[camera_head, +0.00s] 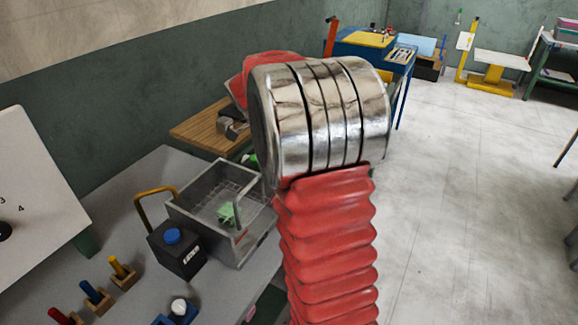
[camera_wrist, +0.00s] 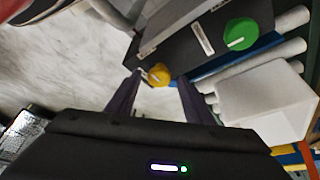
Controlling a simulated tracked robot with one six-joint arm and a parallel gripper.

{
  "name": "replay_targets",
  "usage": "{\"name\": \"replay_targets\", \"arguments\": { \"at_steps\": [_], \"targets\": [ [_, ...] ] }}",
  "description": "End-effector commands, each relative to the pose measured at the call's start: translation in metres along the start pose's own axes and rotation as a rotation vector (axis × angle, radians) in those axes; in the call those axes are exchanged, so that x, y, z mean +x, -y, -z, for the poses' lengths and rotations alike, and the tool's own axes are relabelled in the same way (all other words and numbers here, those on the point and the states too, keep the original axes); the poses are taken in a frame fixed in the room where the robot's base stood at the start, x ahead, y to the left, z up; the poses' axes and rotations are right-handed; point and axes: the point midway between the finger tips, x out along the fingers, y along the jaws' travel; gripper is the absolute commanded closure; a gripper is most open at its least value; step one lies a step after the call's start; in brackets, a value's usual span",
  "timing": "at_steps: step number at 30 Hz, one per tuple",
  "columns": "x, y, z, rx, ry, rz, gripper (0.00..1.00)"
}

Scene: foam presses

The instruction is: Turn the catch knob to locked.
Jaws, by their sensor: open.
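In the wrist view, a small round yellow knob (camera_wrist: 159,75) sits at the lower edge of a dark panel (camera_wrist: 180,53). A larger green knob (camera_wrist: 240,34) is on the same panel, to its right, with a pale label strip (camera_wrist: 203,38) beside it. No lettering tells which one is the catch knob. My gripper (camera_wrist: 160,77) is open, with one dark finger on each side of the yellow knob in the picture; I cannot tell whether either touches it. The head view does not show my gripper; my arm blocks the middle.
A white box-like container (camera_wrist: 262,100) and pale rolls (camera_wrist: 290,22) are right of the panel in the wrist view. In the head view, a grey bench (camera_head: 145,190) holds a wire-mesh tray (camera_head: 190,207) and a black box (camera_head: 177,252).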

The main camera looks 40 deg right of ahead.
Motion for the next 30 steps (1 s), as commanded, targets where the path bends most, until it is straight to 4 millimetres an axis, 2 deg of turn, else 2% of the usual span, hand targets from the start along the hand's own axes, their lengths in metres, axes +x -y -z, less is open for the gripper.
{"name": "replay_targets", "arguments": {
  "at_steps": [5,21,25,30],
  "targets": [
    [-0.022,0.001,-0.001,-0.001,0.0,0.003,0.53],
    [-0.113,0.002,-0.002,-0.001,0.001,0.004,0.53],
    [-0.126,0.001,-0.002,-0.001,0.001,0.002,0.53],
    [-0.132,0.001,-0.002,-0.001,0.001,0.002,0.53]
  ]
}}
